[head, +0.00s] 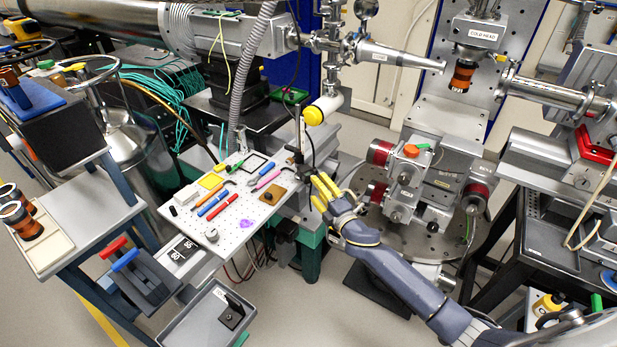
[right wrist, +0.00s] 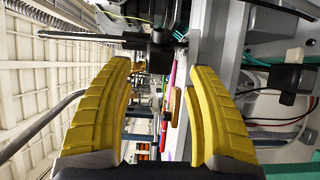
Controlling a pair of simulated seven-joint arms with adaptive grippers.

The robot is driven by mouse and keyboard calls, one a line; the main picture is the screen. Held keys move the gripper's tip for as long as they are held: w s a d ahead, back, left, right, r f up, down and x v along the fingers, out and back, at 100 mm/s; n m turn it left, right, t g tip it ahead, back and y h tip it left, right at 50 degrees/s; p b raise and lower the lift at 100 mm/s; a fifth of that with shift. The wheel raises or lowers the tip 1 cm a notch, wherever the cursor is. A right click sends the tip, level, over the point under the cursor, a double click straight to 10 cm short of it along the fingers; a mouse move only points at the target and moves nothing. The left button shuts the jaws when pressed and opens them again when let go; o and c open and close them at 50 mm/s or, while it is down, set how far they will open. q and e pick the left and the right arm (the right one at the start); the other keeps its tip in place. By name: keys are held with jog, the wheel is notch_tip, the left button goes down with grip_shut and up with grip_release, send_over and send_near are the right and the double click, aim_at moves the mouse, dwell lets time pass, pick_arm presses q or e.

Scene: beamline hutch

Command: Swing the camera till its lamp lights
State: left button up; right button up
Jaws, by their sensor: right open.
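A small black block (head: 303,177) sits low on a dark upright post (head: 299,130) at the right edge of the pegboard bench; it looks like the camera, though I cannot be sure. In the right wrist view the black block (right wrist: 161,52) lies beyond my fingertips, with a thin dark rod (right wrist: 85,36) reaching left from it. No lit lamp can be made out. My right gripper (head: 322,190) has yellow fingers spread apart, with nothing held, just right of and slightly below the block. It also shows in the right wrist view (right wrist: 160,75). My left gripper is out of view.
The white perforated board (head: 240,205) left of the gripper holds several hand tools. A white cylinder with a yellow end (head: 314,115) hangs above. The round stage with a metal block assembly (head: 425,185) stands to the right. A grey tray (head: 207,318) is at lower left.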

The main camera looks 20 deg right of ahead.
aim_at(308, 177)
jog(key=shift+x, duration=3.3)
jog(key=shift+c, duration=0.5)
grip_shut()
